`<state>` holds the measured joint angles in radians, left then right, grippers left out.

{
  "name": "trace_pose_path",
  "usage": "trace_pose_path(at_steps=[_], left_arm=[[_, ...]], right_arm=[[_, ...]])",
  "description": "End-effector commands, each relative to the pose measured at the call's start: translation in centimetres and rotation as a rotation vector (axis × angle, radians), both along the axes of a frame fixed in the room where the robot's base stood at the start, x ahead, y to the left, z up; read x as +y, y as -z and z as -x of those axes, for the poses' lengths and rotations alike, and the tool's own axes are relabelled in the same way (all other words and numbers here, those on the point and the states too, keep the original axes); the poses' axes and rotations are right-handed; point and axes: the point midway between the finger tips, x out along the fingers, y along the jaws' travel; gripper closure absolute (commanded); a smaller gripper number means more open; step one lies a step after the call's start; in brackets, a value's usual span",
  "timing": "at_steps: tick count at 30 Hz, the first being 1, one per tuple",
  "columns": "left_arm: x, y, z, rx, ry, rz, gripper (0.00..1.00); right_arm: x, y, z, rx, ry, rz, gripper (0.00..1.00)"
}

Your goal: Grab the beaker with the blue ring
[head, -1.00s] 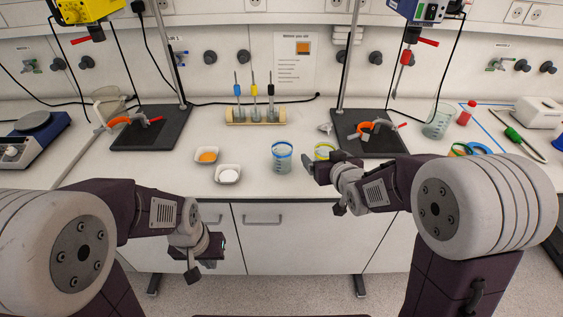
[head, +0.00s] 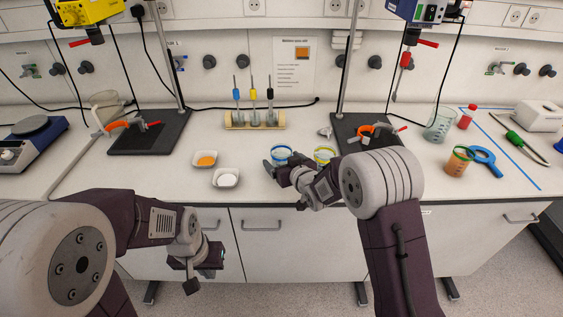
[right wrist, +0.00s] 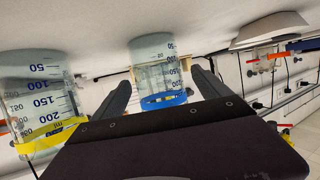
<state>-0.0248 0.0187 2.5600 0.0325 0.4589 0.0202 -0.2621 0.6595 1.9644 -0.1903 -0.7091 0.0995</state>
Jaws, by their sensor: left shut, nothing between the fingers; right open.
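The beaker with the blue ring (head: 282,152) stands on the bench, its lower part hidden by my right gripper (head: 277,169). In the right wrist view, the picture is upside down and this clear beaker (right wrist: 155,76) sits between and just beyond the two open fingers, with a gap visible on each side. A similar beaker with a yellow ring (head: 324,154) stands to its right, partly behind my right wrist; it also shows at the left of the right wrist view (right wrist: 38,100). My left gripper (head: 214,262) is shut and empty, low in front of the bench.
Two white dishes, one with orange contents (head: 205,159) and one with white (head: 226,178), lie left of the beaker. A pipette rack (head: 254,121) stands behind. Stand bases (head: 150,133) flank it. A beaker with orange (head: 458,163) and a large beaker (head: 440,124) are at right.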

Motion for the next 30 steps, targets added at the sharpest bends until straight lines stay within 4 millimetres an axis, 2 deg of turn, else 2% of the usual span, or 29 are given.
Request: trace_pose_path(at_steps=[3,9,10,18,19,30], left_arm=[[0.0,-0.12,0.0,0.0,0.0,0.0,1.0],[0.0,-0.08,0.0,0.0,0.0,0.0,1.0],[0.0,-0.08,0.0,0.0,0.0,0.0,1.0],[0.0,-0.08,0.0,0.0,0.0,0.0,1.0],[0.0,-0.09,0.0,0.0,0.0,0.0,1.0],[0.0,-0.14,0.0,0.0,0.0,0.0,1.0]], right_arm=[[0.46,0.45,-1.08,0.0,0.0,0.0,0.14],[0.49,0.49,-1.23,0.0,0.001,-0.001,0.14],[0.49,0.49,-1.23,0.0,0.001,-0.001,0.16],[0.47,0.5,-1.21,0.0,0.001,-0.001,0.91],[0.48,0.4,-1.23,-0.003,0.001,-0.001,0.95],[0.47,-0.04,-1.24,-0.002,0.001,0.0,0.95]])
